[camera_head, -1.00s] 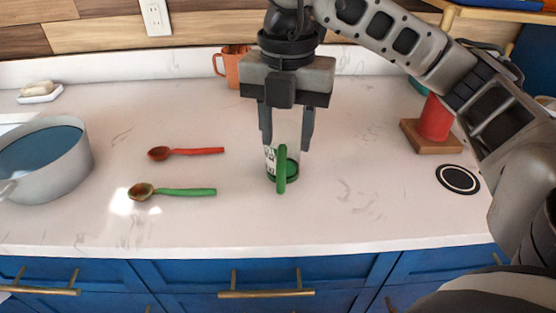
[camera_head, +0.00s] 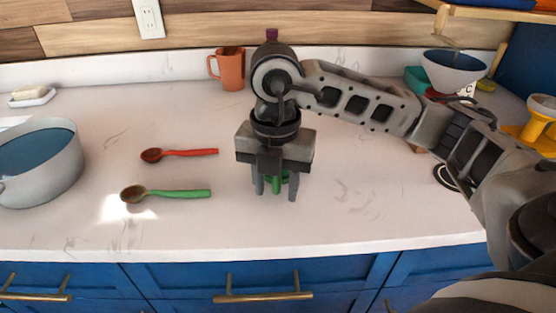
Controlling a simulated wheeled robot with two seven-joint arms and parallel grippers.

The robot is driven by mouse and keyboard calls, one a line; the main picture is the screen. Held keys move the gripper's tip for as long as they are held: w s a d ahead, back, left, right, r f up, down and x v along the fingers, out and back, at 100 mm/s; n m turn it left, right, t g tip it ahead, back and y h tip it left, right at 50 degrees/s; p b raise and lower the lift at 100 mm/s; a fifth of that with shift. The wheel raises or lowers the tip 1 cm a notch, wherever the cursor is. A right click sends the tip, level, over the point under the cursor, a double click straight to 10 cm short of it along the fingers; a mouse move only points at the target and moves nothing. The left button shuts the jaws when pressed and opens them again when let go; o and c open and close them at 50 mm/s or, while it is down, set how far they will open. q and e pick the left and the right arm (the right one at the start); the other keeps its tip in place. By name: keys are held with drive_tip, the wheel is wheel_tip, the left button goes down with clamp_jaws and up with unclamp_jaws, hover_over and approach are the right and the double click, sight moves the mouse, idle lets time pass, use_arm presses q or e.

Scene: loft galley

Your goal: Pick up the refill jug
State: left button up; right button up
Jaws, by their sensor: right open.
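The refill jug (camera_head: 284,178) is on the white counter, mostly hidden behind and below my right gripper. Only some green of it shows between the fingers. My right gripper (camera_head: 275,192) points down over the jug, open, with one finger on each side of it. I cannot tell whether the fingers touch it. My left gripper is not in view.
A red spoon (camera_head: 185,153) and a green spoon (camera_head: 170,194) lie to the left. A grey pot (camera_head: 62,172) stands at far left. An orange mug (camera_head: 231,70) and a white funnel-shaped bowl (camera_head: 452,75) are behind. The counter's front middle is clear.

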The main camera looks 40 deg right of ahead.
clamp_jaws()
drive_tip(key=shift+r, duration=0.1)
drive_tip(key=shift+r, duration=0.45)
drive_tip(key=a+r, duration=1.2)
drive_tip(key=a, duration=0.2)
drive_tip(key=shift+s+p, duration=0.25)
drive_tip(key=shift+p, duration=0.05)
